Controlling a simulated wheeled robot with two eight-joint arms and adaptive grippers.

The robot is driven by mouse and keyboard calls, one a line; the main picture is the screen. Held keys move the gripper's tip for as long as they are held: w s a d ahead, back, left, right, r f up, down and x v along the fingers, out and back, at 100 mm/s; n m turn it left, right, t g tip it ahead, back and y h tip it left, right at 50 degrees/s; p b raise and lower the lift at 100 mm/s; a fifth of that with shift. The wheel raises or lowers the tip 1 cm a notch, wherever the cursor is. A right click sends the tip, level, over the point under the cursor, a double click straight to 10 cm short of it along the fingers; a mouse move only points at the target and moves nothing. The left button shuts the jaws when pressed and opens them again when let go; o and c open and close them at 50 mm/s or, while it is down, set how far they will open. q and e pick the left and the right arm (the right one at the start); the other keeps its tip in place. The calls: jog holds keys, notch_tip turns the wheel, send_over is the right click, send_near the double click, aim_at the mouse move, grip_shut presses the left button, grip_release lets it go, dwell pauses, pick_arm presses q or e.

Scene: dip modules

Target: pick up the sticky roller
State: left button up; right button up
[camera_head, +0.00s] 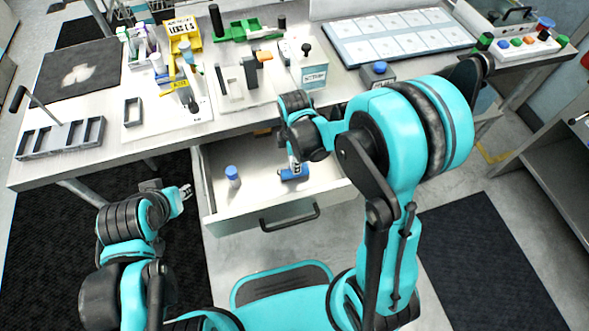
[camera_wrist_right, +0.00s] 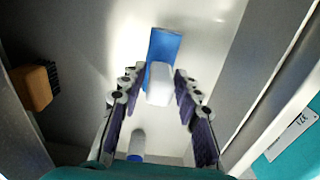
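The sticky roller, a blue cylinder (camera_head: 291,174) with a white part, lies in the open drawer (camera_head: 262,211). In the right wrist view its blue part (camera_wrist_right: 164,46) lies ahead and its white part (camera_wrist_right: 160,84) is between the fingers. My right gripper (camera_wrist_right: 158,80) reaches down into the drawer, open, with a finger on each side of the white part and small gaps visible. In the head view, my arm partly hides this gripper (camera_head: 295,166). My left gripper (camera_head: 186,192) is left of the drawer, away from the roller; its opening is too small to judge.
A white bottle with a blue cap (camera_head: 232,176) stands in the drawer left of the roller. An orange brush (camera_wrist_right: 35,87) is at the left in the wrist view. The drawer walls and the table (camera_head: 180,135) edge are close to my right arm.

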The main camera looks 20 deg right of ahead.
grip_shut()
notch_tip(320, 180, up, 10)
jog(key=p, duration=0.4)
jog(key=shift+f, duration=0.2)
jog(key=shift+r, duration=0.2)
